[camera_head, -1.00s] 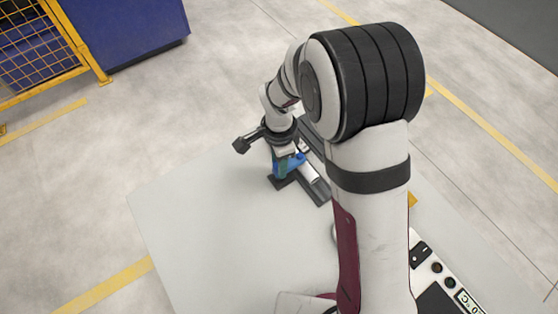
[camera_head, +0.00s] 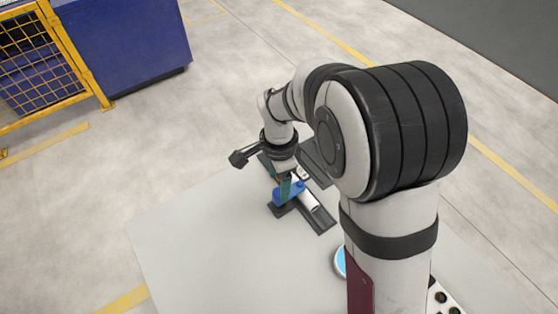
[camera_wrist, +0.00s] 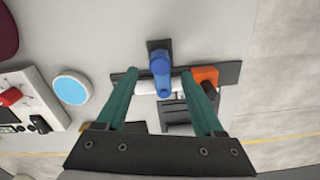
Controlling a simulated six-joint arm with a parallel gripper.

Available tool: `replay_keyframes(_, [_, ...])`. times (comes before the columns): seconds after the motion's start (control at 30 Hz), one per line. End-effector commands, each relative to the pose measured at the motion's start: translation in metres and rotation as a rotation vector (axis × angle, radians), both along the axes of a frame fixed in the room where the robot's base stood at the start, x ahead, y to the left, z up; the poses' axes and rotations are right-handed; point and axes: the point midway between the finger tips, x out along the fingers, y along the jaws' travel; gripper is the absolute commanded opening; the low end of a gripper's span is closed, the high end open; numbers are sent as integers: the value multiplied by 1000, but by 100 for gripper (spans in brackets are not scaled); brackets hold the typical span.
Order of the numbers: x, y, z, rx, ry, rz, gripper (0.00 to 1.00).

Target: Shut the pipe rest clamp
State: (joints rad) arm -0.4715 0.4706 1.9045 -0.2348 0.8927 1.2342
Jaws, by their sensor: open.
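The blue clamp (camera_wrist: 161,66) sits on a dark mount in the wrist view, and its arm reaches across the white pipe (camera_wrist: 147,87). I cannot tell whether it is fully shut. The pipe lies along the dark rest (camera_wrist: 231,72), which has an orange block (camera_wrist: 206,75) at its right. My gripper (camera_wrist: 160,88) is open, with one green finger on each side of the clamp arm and a gap to both. In the head view my gripper (camera_head: 285,186) is low at the blue clamp (camera_head: 290,194) and partly hides it; the pipe (camera_head: 307,196) shows beside it.
A light blue disc (camera_wrist: 72,87) and a white control box (camera_wrist: 25,110) are left in the wrist view. The grey tabletop (camera_head: 220,250) is clear at the front left in the head view. My arm hides much of the table's right side.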

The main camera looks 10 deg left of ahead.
Motion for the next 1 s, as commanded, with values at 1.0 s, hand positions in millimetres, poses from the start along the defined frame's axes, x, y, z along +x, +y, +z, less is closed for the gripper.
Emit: replay_keyframes(1.0, [-15,-24,120,13,4,39,69])
